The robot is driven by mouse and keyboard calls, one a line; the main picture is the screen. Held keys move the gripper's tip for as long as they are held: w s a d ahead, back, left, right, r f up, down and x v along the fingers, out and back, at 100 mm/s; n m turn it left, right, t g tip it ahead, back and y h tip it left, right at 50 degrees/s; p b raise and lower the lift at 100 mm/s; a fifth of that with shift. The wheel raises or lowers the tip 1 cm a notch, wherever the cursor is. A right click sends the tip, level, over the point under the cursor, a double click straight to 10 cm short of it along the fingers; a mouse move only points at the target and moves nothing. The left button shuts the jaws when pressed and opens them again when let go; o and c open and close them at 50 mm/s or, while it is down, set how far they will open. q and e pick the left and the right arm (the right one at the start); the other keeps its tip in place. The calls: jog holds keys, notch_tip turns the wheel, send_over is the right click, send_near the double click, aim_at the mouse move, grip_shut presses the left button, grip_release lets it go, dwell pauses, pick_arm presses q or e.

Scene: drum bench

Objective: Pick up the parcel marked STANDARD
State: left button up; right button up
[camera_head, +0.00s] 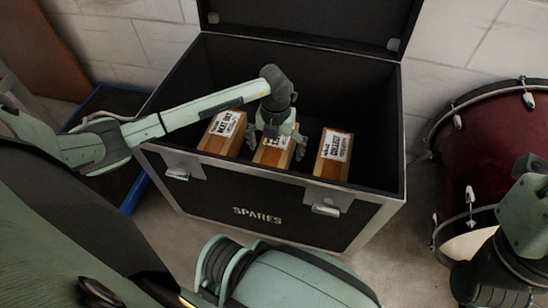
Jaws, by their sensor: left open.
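Three wooden parcels with white labels stand in a row inside the open black case (180,108). The left parcel (221,133) is labelled NEXT DAY and the right parcel (333,156) COLLECT. The middle parcel (267,156) has its label mostly covered by my gripper, so I cannot read it in full. My left gripper (274,146) is open and points down over the middle parcel, its fingers spread to either side. I cannot tell whether the fingers touch it. Part of my right arm shows at the right edge, but no right fingers can be made out.
The case front reads SPARES (257,215), and its lid (310,20) stands open at the back. A dark red drum (500,150) stands to the right. A blue-edged dark item (115,105) lies left of the case. A pale block wall is behind.

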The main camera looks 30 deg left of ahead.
pick_arm(q)
jog(key=f, duration=0.2)
jog(key=f+b, duration=0.1)
jog(key=f, duration=0.1)
jog(key=shift+a, duration=0.2)
jog(key=shift+r, duration=0.1)
jog(key=shift+r, duration=0.1)
jog(key=c, duration=1.7)
